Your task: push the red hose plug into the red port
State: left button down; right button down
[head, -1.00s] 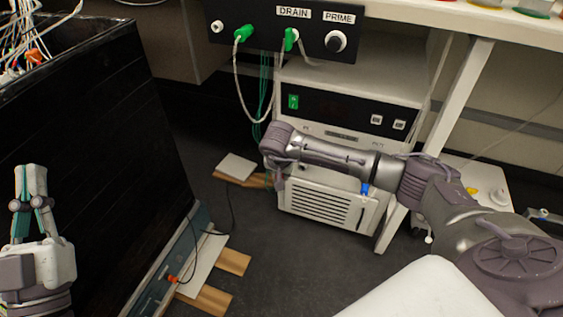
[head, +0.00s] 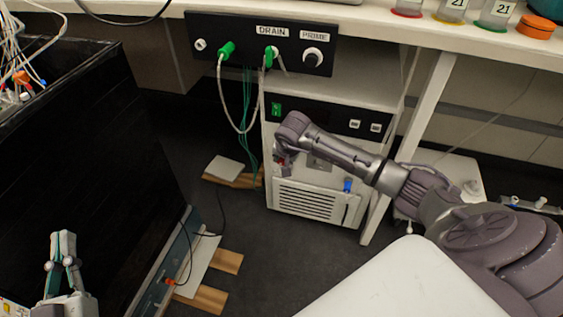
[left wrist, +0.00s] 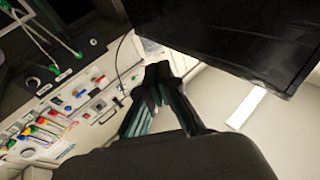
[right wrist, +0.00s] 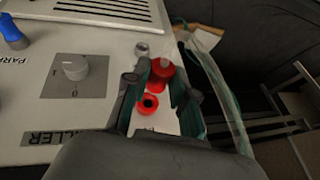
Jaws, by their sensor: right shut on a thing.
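My right gripper (right wrist: 160,80) is shut on the red hose plug (right wrist: 162,72), which sits between its fingertips in the right wrist view. The red port (right wrist: 149,104), a red ring with a dark hole, shows just beside the plug on the white panel. The plug appears apart from the port's hole; the exact gap is hard to judge. In the head view the right gripper (head: 284,163) is at the front of the white chiller (head: 318,200), mostly hidden by its own wrist. My left gripper (head: 62,238) is shut and empty beside the black tank; its fingertips meet in the left wrist view (left wrist: 158,72).
A blue plug (right wrist: 12,34) and a grey rotary knob (right wrist: 75,68) are on the chiller panel. A clear hose (right wrist: 215,75) hangs beside the right gripper. Above is the black DRAIN/PRIME panel (head: 240,32) with green plugs. A black tank (head: 90,150) stands at left.

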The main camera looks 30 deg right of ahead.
jog(key=shift+w+d+b, duration=0.3)
jog(key=shift+w+d, duration=0.15)
jog(key=shift+d, duration=0.1)
jog(key=shift+w+d, duration=0.3)
jog(key=shift+d, duration=0.05)
pick_arm(q)
jog(key=r+t, duration=0.1)
jog(key=s+r+t+h, duration=0.1)
jog(key=r, duration=0.1)
jog(key=s+r+t, duration=0.1)
jog(key=shift+d+r, duration=0.1)
jog(key=shift+r, duration=0.15)
pick_arm(e)
jog(key=shift+r, duration=0.1)
pick_arm(q)
jog(key=shift+s+r+t+h+b, duration=0.55)
jog(key=shift+s+r+t, duration=0.2)
jog(key=shift+r, duration=0.25)
pick_arm(e)
jog(key=shift+w+d, duration=0.3)
jog(key=shift+d, duration=0.05)
